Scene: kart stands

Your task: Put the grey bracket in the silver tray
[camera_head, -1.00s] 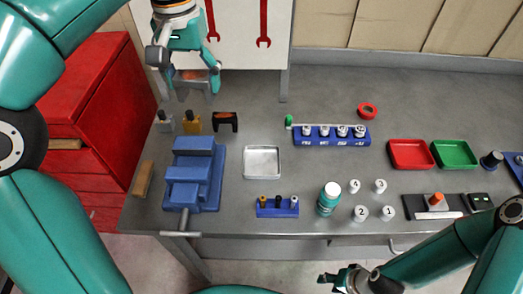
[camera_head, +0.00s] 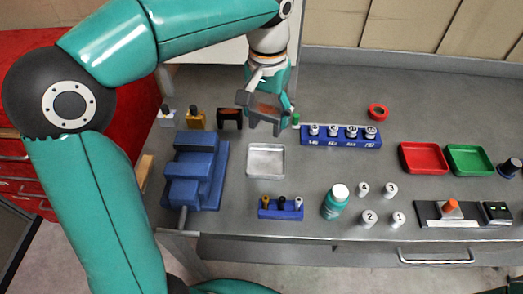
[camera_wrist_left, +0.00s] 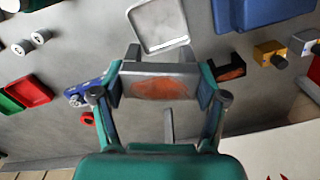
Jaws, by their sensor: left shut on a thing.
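My left gripper (camera_head: 262,118) is shut on the grey bracket (camera_head: 266,107), which has a rusty orange patch on one face. In the left wrist view the bracket (camera_wrist_left: 158,82) spans between the two fingers (camera_wrist_left: 160,92). The gripper holds it above the table, just behind the silver tray (camera_head: 265,161). The silver tray is square, shallow and empty, and also shows at the top of the left wrist view (camera_wrist_left: 158,24). My right gripper is not in view.
A black bracket (camera_head: 230,118) stands left of the gripper. A blue stepped block (camera_head: 195,172) is left of the tray, a blue rack with weights (camera_head: 341,142) right, and a small blue holder (camera_head: 281,213) in front. A red tray (camera_head: 423,159) and green tray (camera_head: 469,160) lie further right.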

